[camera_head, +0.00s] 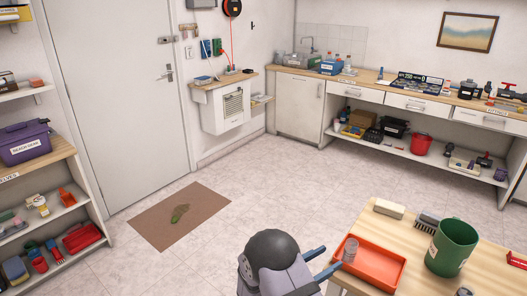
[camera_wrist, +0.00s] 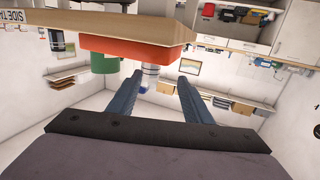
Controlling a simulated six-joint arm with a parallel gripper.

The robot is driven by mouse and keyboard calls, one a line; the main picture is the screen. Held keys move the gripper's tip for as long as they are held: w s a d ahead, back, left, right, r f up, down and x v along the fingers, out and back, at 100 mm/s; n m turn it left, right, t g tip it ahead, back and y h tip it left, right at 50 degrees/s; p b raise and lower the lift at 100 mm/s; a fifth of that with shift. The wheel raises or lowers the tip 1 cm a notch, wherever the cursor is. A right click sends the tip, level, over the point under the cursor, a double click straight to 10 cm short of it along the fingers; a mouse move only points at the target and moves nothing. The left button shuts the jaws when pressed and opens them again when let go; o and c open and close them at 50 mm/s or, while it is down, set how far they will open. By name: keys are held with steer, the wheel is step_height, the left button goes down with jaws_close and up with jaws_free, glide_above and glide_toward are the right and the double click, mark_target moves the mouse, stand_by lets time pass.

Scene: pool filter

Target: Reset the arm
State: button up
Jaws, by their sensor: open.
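My gripper (camera_head: 331,258) is at the left edge of the wooden side table (camera_head: 482,287), with its two blue fingers apart and pointing at the orange-red tray (camera_head: 385,271).
A shelf unit (camera_head: 40,172) stands left; a long counter (camera_head: 400,92) runs along the back.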

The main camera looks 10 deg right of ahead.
steer(key=w+a+r+n+t+y+p, duration=0.2)
steer(key=w+a+n+t+y+p, duration=0.15)
steer(key=w+a+y, duration=0.35)
steer(key=s+a+r+n+g+y+p, duration=0.2)
steer(key=s+a+r+n+g+y, duration=0.15)
steer(key=s+a+n+y, duration=0.3)
steer(key=s+d+r+n+g+y+p, duration=0.15)
steer(key=s+g, duration=0.25)
steer(key=s, duration=0.8)
steer(key=s+d+r+n+g+y+p, duration=0.1)
steer(key=s+d+r+n+g+p, duration=0.2)
steer(key=s, duration=1)
step_height(320, 180, down, 40)
steer(key=a+m+b, duration=0.1)
steer(key=b, duration=4)
steer(key=shift+w+a+r+g, duration=0.15)
steer(key=shift+w+a+g, duration=0.1)
steer(key=shift+g, duration=0.15)
